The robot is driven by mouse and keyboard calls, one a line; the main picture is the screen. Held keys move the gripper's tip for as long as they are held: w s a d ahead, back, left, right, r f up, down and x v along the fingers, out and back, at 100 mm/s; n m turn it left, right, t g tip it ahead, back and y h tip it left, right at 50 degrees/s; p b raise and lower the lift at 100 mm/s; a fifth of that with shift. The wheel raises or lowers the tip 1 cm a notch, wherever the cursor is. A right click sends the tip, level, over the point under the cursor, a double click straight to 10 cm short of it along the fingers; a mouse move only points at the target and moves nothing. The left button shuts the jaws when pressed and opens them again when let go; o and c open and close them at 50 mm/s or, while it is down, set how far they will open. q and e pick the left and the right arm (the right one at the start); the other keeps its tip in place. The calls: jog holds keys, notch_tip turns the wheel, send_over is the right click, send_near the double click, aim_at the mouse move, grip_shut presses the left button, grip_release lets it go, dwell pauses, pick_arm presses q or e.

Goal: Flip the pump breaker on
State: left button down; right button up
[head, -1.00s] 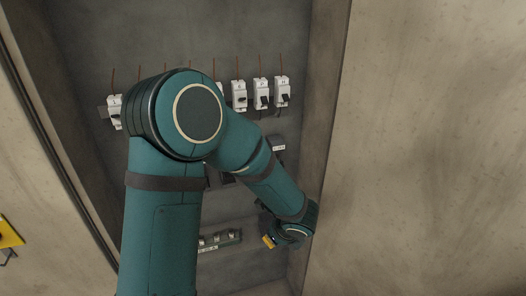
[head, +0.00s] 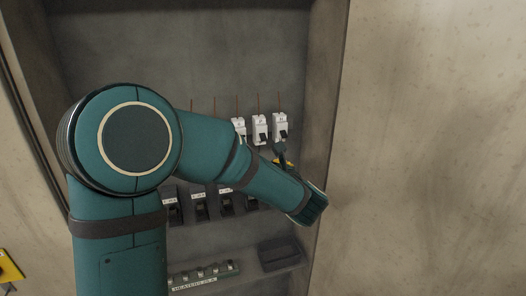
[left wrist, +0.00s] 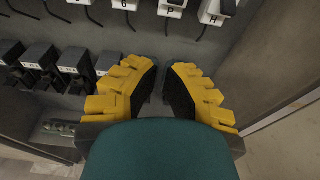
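A row of white breakers runs along the grey panel. In the left wrist view one is marked P (left wrist: 171,8), with one marked H (left wrist: 212,14) to its right and one marked G (left wrist: 125,5) to its left. From this order, the P breaker is second from the right in the head view (head: 261,130), its dark lever low on its face. My left gripper (left wrist: 162,72) has yellow fingers with black pads, a narrow gap between the tips and nothing in it. It is below the P and H breakers, apart from them; the head view shows it partly (head: 284,162). My right gripper is not in view.
Black switch blocks (head: 199,206) with labels sit in a lower row. Below are a labelled terminal strip (head: 205,274) and a dark tray (head: 281,254). The cabinet's right side wall (head: 324,120) is close to the arm. My left arm hides the left breakers.

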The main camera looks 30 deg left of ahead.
aim_at(258, 144)
pick_arm(q)
jog(key=w+a+r+p, duration=0.1)
jog(key=w+a, duration=0.4)
jog(key=a, duration=0.1)
jog(key=shift+r, duration=0.3)
dwell(0.4)
jog(key=shift+r+p, duration=0.1)
jog(key=shift+p, duration=0.2)
jog(key=shift+h+p, duration=0.3)
